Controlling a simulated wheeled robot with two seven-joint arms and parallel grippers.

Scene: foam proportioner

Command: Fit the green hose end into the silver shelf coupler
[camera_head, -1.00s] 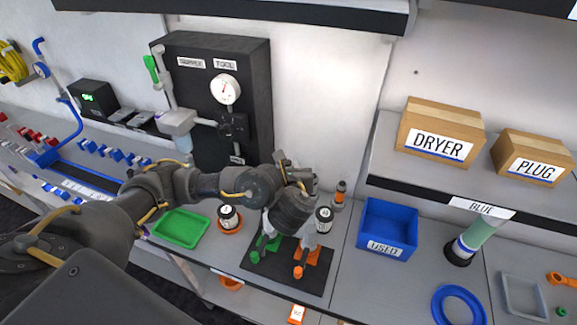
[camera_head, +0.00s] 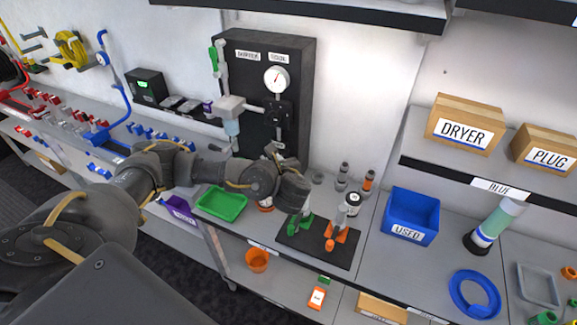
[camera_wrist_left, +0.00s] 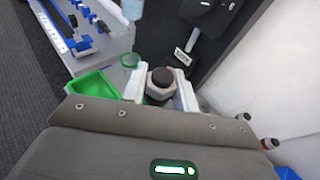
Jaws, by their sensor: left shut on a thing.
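My left gripper (camera_head: 297,208) reaches down over the back left of a black mat (camera_head: 318,254). In the left wrist view, its two pale fingers (camera_wrist_left: 160,88) are shut on a grey piece with a dark round top (camera_wrist_left: 162,76). Some green shows below that piece. It appears to be the green hose end (camera_head: 299,224), whose green part shows just under the gripper in the head view, at the mat. Its lower end is largely hidden. Small grey fittings (camera_head: 342,177) stand behind on the bench; I cannot tell which is the silver shelf coupler. My right gripper is not in view.
An orange fitting (camera_head: 336,240) stands on the mat, with a labelled bottle (camera_head: 353,204) behind. A green tray (camera_head: 221,204) lies left and a blue bin (camera_head: 411,216) right. A black panel with a gauge (camera_head: 276,79) stands behind. A shelf with boxes (camera_head: 464,124) overhangs the right.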

